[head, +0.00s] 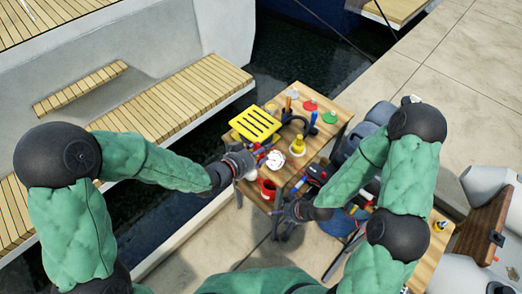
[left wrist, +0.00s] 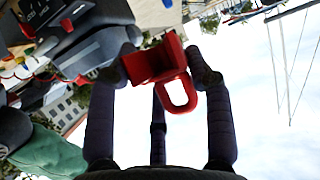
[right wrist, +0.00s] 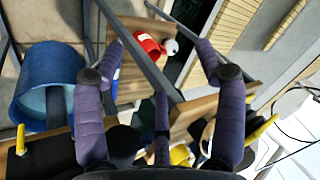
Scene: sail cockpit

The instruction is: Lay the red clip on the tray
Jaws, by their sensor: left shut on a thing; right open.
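The red clip (left wrist: 158,66) shows in the left wrist view between the fingertips of my left gripper (left wrist: 168,72), a block with a loop hanging from it. My left gripper is shut on it. In the head view my left gripper (head: 258,162) is over the near left part of the table; the clip is too small there to make out surely. A yellow slatted tray (head: 255,123) lies at the table's left, just beyond that gripper. My right gripper (head: 290,212) is open and empty at the table's near edge; it also shows in the right wrist view (right wrist: 160,74).
The wooden table (head: 312,148) also holds a red mug (head: 267,188), a white item (head: 297,147), a yellow-topped item (head: 298,144), a dark rack with tools (head: 300,121) and coloured discs (head: 310,105). A blue bucket (right wrist: 47,80) shows in the right wrist view.

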